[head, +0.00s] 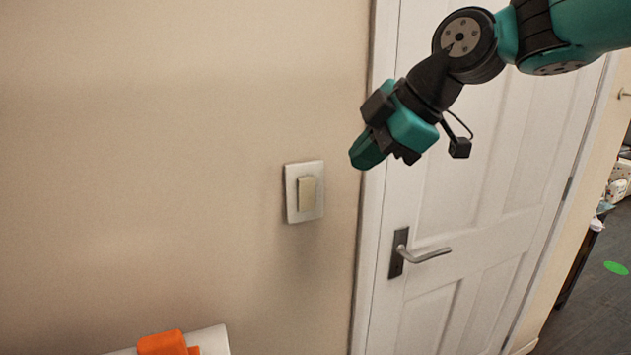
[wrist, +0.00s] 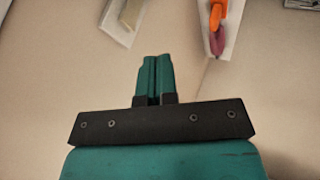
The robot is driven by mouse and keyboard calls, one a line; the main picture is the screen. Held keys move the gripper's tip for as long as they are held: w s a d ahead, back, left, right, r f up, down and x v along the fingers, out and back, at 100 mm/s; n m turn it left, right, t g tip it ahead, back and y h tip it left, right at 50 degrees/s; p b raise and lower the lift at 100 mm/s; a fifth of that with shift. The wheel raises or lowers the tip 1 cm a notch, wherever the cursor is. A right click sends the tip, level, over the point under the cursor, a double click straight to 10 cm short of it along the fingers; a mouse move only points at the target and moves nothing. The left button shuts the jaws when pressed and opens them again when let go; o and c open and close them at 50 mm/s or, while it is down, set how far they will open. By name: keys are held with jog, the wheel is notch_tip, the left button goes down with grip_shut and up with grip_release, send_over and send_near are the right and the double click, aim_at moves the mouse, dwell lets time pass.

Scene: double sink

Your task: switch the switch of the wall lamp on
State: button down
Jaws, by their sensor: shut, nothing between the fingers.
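The wall switch is a white plate (head: 291,196) with a beige rocker (head: 307,193) on the beige wall, left of the door frame. In the wrist view the plate (wrist: 113,30) and its rocker (wrist: 131,12) show at the top, left of the fingers. My gripper (head: 357,162) is shut and empty, up and to the right of the switch in the head view and apart from it. In the wrist view the two teal fingers (wrist: 157,62) lie together. I cannot tell which way the rocker is tipped. No lamp is in view.
A white door (head: 470,190) with a metal lever handle (head: 425,255) stands right of the switch. An orange object (head: 163,344) lies on a white surface (head: 214,340) at the bottom left. The wall around the switch is bare.

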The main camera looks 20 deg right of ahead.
jog(key=p, duration=0.2)
send_near(299, 199)
notch_tip(299, 199, down, 4)
jog(key=s+a, duration=0.2)
jog(key=w+p, duration=0.2)
jog(key=w, duration=0.1)
jog(key=shift+w+d+r, duration=0.1)
jog(key=shift+w+r, duration=0.1)
jog(key=shift+w, duration=0.35)
